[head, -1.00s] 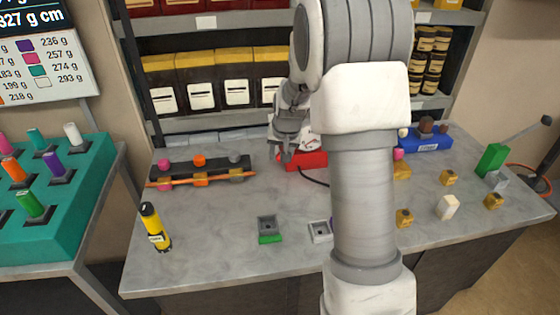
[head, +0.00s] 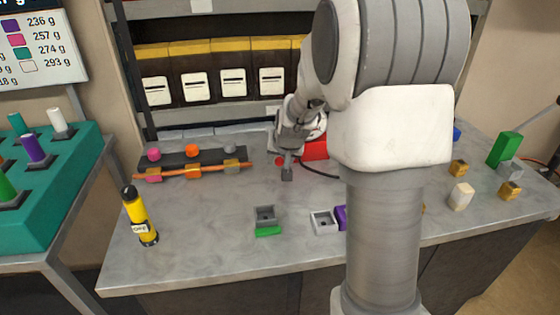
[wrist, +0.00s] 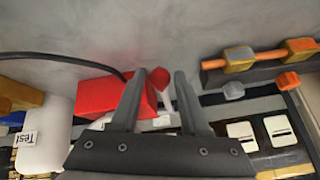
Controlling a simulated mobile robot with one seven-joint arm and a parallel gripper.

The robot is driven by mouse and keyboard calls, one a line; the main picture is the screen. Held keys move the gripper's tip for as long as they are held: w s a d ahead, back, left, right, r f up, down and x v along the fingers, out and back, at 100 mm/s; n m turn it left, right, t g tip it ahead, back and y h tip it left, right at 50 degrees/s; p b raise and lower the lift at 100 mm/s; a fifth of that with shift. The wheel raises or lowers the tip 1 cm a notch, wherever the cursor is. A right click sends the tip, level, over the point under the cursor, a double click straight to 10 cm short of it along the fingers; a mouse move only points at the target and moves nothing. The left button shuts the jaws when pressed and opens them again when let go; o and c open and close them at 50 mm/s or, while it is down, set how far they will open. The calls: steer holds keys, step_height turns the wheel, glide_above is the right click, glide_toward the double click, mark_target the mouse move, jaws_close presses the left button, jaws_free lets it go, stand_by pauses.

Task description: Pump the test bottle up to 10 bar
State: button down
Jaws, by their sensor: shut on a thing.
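The pump is a red box (head: 315,149) on the grey bench, with a dark cable. In the wrist view the red box (wrist: 103,97) lies left of my fingers. A small red knob (head: 280,160) sits beside the box. The knob (wrist: 160,78) shows between my fingertips in the wrist view. My gripper (head: 287,173) points down beside the box, shut on the red knob; it also shows in the wrist view (wrist: 160,85). The white test bottle (wrist: 42,140), labelled "Test", stands beside the box. My arm hides much of this area in the head view. No pressure reading is legible.
A dark rail (head: 205,157) with coloured knobs and an orange bar lies left. A yellow-black canister (head: 139,217) stands at the front left. Small trays (head: 265,216) lie in front. A green block (head: 505,149) and small blocks stand right.

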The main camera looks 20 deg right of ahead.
steer(key=shift+s+f, duration=0.25)
steer(key=shift+f, duration=0.1)
steer(key=c, duration=0.8)
jaws_free()
steer(key=o, duration=0.4)
steer(key=shift+w+r, duration=0.1)
steer(key=shift+r, duration=0.25)
steer(key=p+v, duration=0.3)
steer(key=v, duration=1.4)
steer(key=shift+a+r, duration=0.1)
